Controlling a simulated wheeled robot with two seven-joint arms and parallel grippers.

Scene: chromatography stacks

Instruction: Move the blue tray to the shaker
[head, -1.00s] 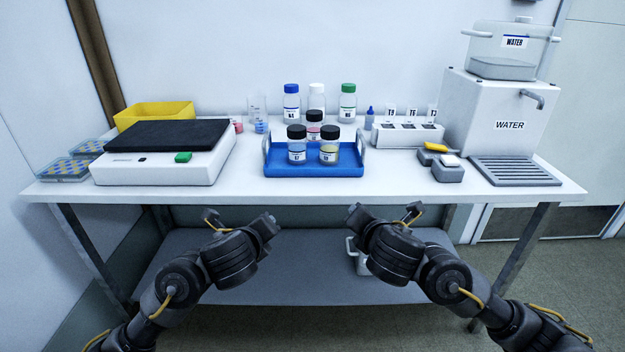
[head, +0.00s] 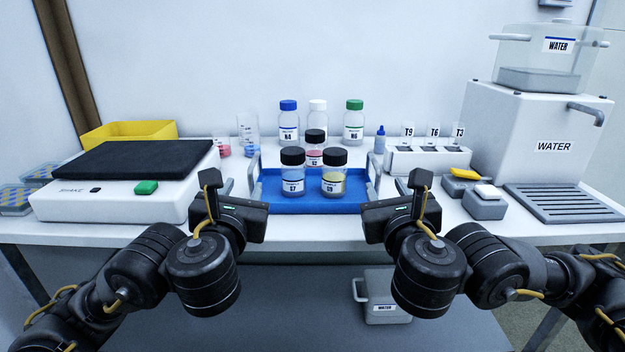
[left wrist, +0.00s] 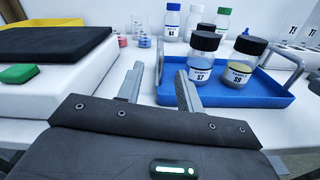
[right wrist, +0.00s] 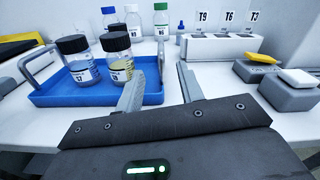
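The blue tray (head: 311,206) sits on the bench in the middle, with a grey handle at each end. It carries three black-capped bottles: blue S7 (head: 292,176), yellow S9 (head: 334,178) and a pink one (head: 315,152) behind. The white shaker (head: 120,203), with a black top pad (head: 135,158) and green button, stands left of the tray. My left gripper (left wrist: 158,88) is open and empty, just short of the tray's left handle (left wrist: 159,62). My right gripper (right wrist: 158,85) is open near the tray's right end. Contact with the handles is not visible.
A yellow bin (head: 128,133) stands behind the shaker, beakers (head: 248,130) behind the gap. Capped bottles (head: 289,122) stand behind the tray. A white slotted holder (head: 430,161), small grey blocks (head: 485,203) and the water dispenser (head: 535,130) are at right.

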